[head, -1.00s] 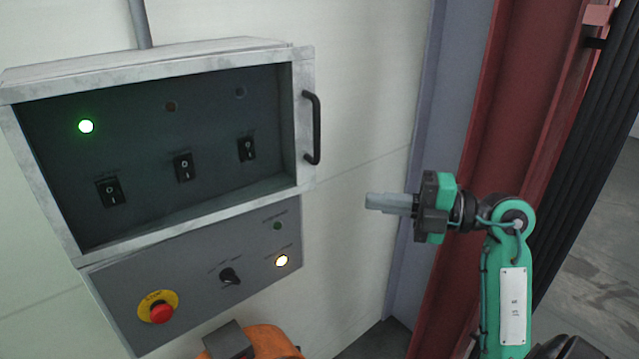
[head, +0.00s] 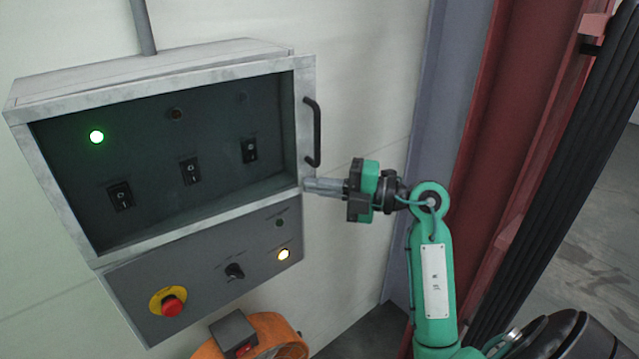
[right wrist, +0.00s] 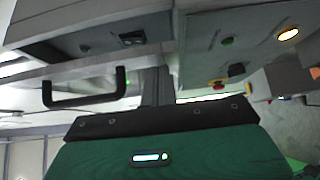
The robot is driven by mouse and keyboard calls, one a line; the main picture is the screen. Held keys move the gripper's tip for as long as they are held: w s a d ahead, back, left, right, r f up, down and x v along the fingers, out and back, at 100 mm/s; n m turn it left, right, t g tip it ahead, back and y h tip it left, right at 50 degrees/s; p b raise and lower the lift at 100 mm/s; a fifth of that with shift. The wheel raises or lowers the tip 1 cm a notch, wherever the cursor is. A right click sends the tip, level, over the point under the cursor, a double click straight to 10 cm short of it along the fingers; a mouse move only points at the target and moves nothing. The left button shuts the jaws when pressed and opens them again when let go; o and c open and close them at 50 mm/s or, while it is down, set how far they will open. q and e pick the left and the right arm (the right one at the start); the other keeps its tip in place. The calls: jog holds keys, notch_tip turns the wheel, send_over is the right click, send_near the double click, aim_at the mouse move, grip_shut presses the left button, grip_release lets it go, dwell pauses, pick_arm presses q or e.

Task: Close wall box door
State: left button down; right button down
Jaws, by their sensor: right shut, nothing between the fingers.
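The wall box (head: 160,70) hangs on the light wall at the left in the head view. Its door (head: 306,82) has a pale metal frame around a dark face. A black bar handle (head: 315,132) sits on the frame's right side; it also shows in the right wrist view (right wrist: 85,100). I cannot tell how far the door stands from the box. My right gripper (head: 310,187) is shut and empty, pointing left at the frame's lower right corner, just below the handle. It looks close to the frame; contact is unclear. My left gripper is out of view.
Below the door is a grey control panel (head: 200,290) with a red stop button (head: 172,305), a knob and a lit lamp. An orange object (head: 275,330) stands under it. A red steel column (head: 500,130) rises at the right. Bare wall lies between box and column.

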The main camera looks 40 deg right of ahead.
aim_at(308, 171)
jog(key=shift+n+g+y, duration=0.8)
jog(key=shift+g+y, duration=0.1)
jog(key=w, duration=0.5)
jog(key=shift+w+d, duration=0.1)
jog(key=shift+d, duration=0.25)
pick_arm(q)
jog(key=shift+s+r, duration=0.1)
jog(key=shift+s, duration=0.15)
pick_arm(e)
jog(key=shift+r, duration=0.2)
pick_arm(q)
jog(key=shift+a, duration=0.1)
